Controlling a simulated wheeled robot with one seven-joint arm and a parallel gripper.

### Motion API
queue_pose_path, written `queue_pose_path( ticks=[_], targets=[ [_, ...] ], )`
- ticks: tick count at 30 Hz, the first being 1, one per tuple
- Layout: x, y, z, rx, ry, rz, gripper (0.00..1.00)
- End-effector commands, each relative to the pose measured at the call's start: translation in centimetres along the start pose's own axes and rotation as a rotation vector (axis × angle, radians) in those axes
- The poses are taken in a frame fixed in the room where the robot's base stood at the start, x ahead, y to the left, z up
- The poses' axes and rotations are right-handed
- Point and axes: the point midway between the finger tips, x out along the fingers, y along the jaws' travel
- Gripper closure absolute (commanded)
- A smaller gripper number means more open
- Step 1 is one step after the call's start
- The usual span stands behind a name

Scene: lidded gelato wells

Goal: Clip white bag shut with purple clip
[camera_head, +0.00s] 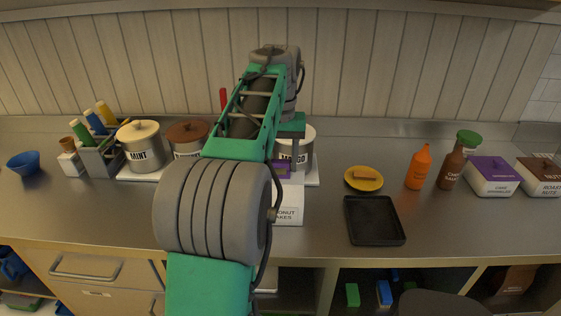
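The white bag (289,211) stands on the steel counter just right of my arm, with lettering ending in "ONUT" and "AKES" on its front. My arm hides its left part. A purple piece (284,169), which looks like the purple clip, shows at the bag's upper end, directly below my gripper (291,152). My gripper points down over the bag, and its fingers are mostly hidden behind my arm. I cannot tell whether the fingers hold the purple piece or whether it sits around the bag's top.
Lidded wells, including a MINT one (145,155), stand behind the bag. A black tray (374,220) and yellow dish (363,185) lie to the right. Orange (418,168) and brown (452,168) bottles stand farther right, beside a purple-lidded box (492,185). The front right counter is clear.

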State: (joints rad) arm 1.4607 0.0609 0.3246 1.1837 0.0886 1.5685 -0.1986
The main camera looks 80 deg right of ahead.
Motion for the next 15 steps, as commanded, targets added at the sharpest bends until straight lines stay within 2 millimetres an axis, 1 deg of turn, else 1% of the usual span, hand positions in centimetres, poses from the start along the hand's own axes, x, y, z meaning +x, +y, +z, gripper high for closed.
queue_pose_path(
  ticks=[1,5,12,14,15],
  targets=[
    [0.5,0.0,0.1,-0.001,-0.01,-0.001,0.4],
    [0.5,-0.1,0.1,-0.001,-0.011,-0.001,0.3],
    [0.5,-0.1,0.1,-0.002,-0.012,-0.001,0.3],
    [0.0,-0.1,0.1,-0.002,-0.012,-0.001,0.3],
    [-0.7,-0.1,0.1,-0.002,-0.011,-0.001,0.3]
  ],
)
